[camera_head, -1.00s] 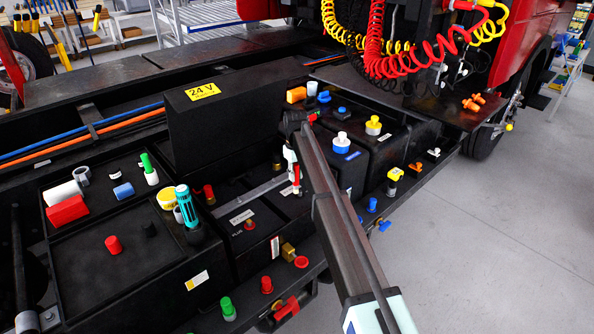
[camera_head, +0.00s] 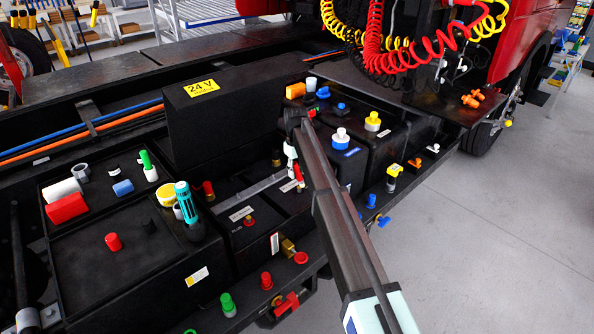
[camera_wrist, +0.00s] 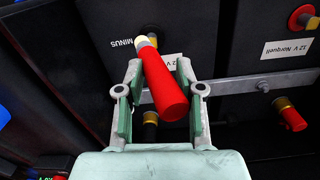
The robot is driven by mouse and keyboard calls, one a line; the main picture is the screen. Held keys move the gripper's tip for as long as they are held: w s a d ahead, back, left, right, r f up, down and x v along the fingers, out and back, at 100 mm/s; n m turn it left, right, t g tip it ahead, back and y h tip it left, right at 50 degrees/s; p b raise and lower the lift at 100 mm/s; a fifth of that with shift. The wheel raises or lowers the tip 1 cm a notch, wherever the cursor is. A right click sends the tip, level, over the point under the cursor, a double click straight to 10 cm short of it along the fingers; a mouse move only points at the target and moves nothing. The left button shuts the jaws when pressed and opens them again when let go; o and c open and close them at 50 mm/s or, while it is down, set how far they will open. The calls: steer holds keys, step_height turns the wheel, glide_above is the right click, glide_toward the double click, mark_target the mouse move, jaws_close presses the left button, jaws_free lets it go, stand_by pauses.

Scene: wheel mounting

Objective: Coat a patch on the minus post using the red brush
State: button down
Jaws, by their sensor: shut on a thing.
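My gripper (camera_wrist: 155,80) is shut on the red brush (camera_wrist: 164,90), whose thick red handle points toward the wrist camera. The brush's pale tip (camera_wrist: 142,42) points away, to the dark minus post (camera_wrist: 152,31) beside the "MINUS" label. The tip overlaps the post in the wrist view; I cannot tell whether they touch. In the head view my gripper (camera_head: 293,165) is over the middle battery, with the red brush (camera_head: 298,172) showing in it. The minus post cannot be made out clearly there.
A metal strap (camera_wrist: 235,86) crosses the batteries below the gripper. Red-capped posts (camera_wrist: 290,115) stand to its right. A tray (camera_head: 80,262) with loose caps and a teal tool (camera_head: 185,203) lies further left.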

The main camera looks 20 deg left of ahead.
steer(key=r, duration=0.2)
steer(key=s+a+r, duration=0.1)
steer(key=shift+p, duration=0.3)
steer(key=shift+w+d+r+p, duration=0.1)
steer(key=shift+r+p, duration=0.05)
steer(key=shift+r, duration=0.25)
steer(key=shift+w+d+r+p, duration=0.1)
steer(key=shift+r+p, duration=0.05)
steer(key=shift+r, duration=0.2)
steer(key=shift+w+d+r+p, duration=0.1)
steer(key=shift+r+p, duration=0.5)
steer(key=shift+r, duration=1.05)
